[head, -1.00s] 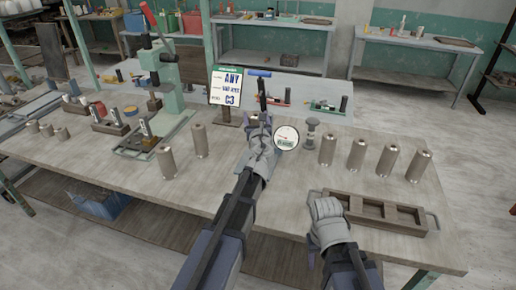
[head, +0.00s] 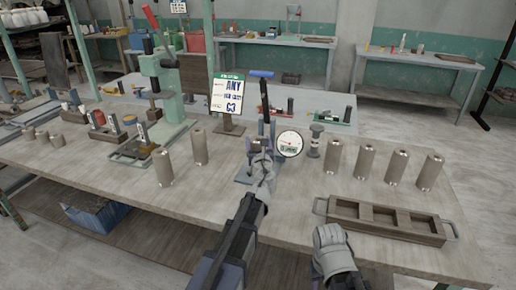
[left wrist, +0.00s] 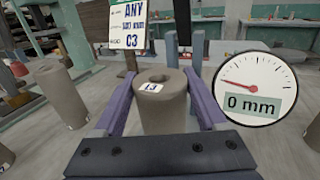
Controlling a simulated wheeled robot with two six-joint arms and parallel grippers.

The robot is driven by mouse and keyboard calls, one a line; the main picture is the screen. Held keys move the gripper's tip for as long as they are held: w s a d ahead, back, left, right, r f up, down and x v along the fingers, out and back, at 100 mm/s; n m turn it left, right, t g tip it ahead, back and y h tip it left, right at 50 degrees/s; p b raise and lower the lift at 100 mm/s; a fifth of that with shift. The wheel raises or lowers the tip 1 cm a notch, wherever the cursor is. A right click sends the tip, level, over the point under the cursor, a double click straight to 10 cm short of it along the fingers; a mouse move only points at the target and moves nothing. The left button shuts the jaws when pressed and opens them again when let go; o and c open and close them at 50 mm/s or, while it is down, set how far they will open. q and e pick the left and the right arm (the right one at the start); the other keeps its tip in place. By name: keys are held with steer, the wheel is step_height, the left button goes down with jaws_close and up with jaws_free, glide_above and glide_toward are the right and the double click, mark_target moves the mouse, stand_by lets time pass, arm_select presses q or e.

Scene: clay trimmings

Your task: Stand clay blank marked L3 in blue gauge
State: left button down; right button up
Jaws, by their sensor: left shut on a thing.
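A grey-brown clay blank (left wrist: 163,104) with a hole in its top and a small label, apparently L3, is upright between the fingers of my left gripper (left wrist: 160,92), which is shut on it. In the head view my left gripper (head: 262,157) is at the front of the blue gauge (head: 244,174) and hides the blank. The gauge's round dial (head: 289,143) stands to the right; in the left wrist view the dial (left wrist: 253,85) reads 0 mm. Whether the blank touches the gauge base is hidden. My right gripper (head: 331,238) is low at the table's front, its fingers not clear.
Several similar blanks (head: 366,160) stand right of the gauge, and two (head: 163,166) stand left. An empty tray (head: 345,228) with three compartments lies front right. A sign (head: 230,93) reading ANY and C3 stands behind left. A green press (head: 170,85) is farther left.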

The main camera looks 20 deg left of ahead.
arm_select(q)
steer(key=shift+f, duration=0.15)
jaws_free()
steer(key=shift+r, duration=0.25)
steer(key=v, duration=1.2)
